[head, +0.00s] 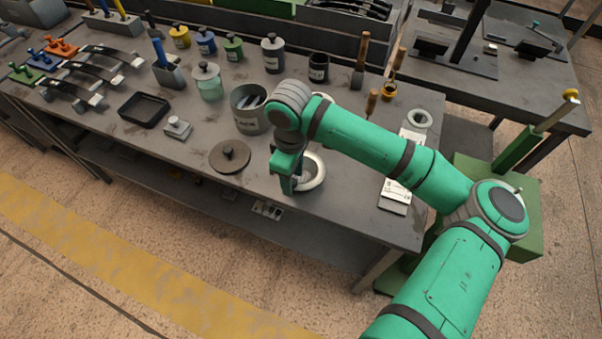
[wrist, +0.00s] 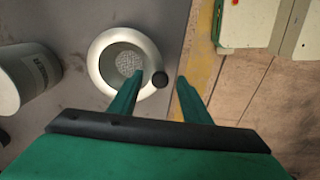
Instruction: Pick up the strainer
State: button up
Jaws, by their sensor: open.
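In the head view the strainer (head: 316,178) stands near the front edge of the workbench, partly hidden by my gripper. My gripper (wrist: 159,76) is open and above the strainer. In the head view my gripper (head: 288,187) points down at the strainer's left side.
A dark round lid with a knob (head: 230,157) lies to the left on the workbench (head: 270,205). A large grey can (head: 249,122) stands behind it. White cards (head: 395,192) and a pale ring (head: 418,119) lie to the right. Bare bench lies in front of the lid.

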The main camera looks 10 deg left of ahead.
jog(key=c, duration=1)
jog(key=shift+r, duration=0.15)
jog(key=shift+r, duration=0.2)
notch_tip(320, 180, up, 2)
jog(key=shift+r, duration=0.15)
jog(key=s+a+r, duration=0.5)
jog(key=s+r, duration=0.5)
jog(key=s, duration=0.2)
jog(key=shift+s+a, duration=0.3)
jog(key=shift+a, duration=0.1)
